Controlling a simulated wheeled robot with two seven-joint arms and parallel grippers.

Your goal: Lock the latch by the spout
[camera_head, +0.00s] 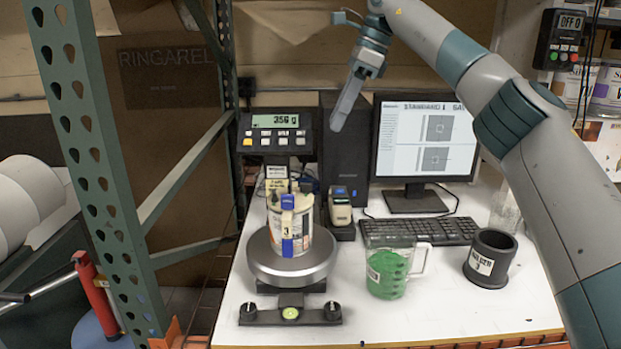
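A white can (304,226) with a cream lid stands upright on the round metal pan of a scale. Blue parts show at its front: an upper blue piece (287,201) near the lid and a lower one (287,246) on the side. I cannot tell which is the latch by the spout, or whether it is locked. My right gripper (341,115) hangs above and behind the can, to its right, clear of it. Its fingers overlap in this view, so their opening is hidden. I see nothing held in it. My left gripper is out of view.
The scale pan (283,270) sits below a display (276,123) reading about 356 g. A clear jug of green material (387,274), a black cup (490,257), a keyboard (420,231) and a monitor (423,143) stand right. A green rack post (95,160) rises left.

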